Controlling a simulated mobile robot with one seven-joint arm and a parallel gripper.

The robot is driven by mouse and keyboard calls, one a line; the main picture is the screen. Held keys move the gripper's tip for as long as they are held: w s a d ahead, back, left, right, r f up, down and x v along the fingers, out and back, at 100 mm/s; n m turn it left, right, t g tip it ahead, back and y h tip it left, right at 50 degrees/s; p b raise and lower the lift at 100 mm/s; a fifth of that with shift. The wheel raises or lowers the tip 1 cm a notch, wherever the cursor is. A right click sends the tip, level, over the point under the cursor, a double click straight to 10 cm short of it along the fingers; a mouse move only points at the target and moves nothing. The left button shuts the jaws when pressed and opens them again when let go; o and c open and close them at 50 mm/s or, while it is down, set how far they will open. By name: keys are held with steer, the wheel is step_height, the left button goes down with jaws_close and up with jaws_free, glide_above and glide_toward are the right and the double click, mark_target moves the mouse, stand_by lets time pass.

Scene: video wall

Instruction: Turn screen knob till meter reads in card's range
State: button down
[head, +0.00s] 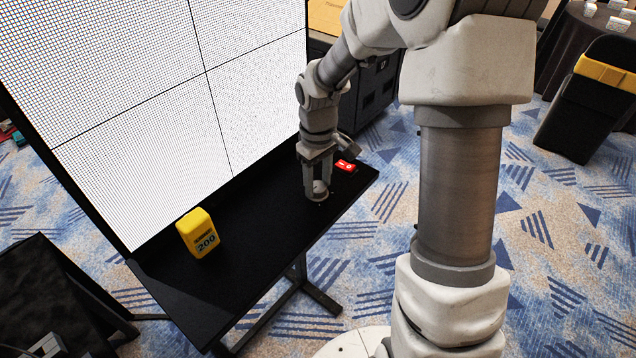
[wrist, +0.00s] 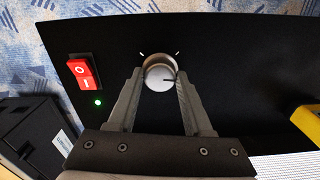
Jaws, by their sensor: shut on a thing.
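The silver knob (wrist: 159,75) sits on the black shelf below the screen, and my gripper (wrist: 157,88) is shut around its sides. The knob has a dark pointer line toward its right side, and two white tick marks show beyond it. In the head view, my gripper (head: 317,190) points down at the knob near the shelf's right end. The yellow meter (head: 196,233) stands on the shelf to the left and shows "200" in dark figures. The video wall (head: 180,100) is lit white with a fine dot grid. I cannot make out a card with a range.
A red rocker switch (wrist: 83,74) with a lit green light (wrist: 98,102) is beside the knob. The black shelf (head: 255,225) is clear between meter and gripper. A black case (wrist: 35,130) stands beyond its edge. A chair with a yellow band (head: 605,72) is at the far right.

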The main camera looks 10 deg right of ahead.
steer(key=m+b, duration=0.1)
steer(key=m, duration=0.3)
steer(key=shift+m, duration=0.3)
steer(key=m, duration=0.4)
steer(key=shift+m, duration=0.3)
steer(key=m, duration=0.4)
steer(key=shift+m, duration=2)
steer(key=shift+c, duration=1.6)
jaws_free()
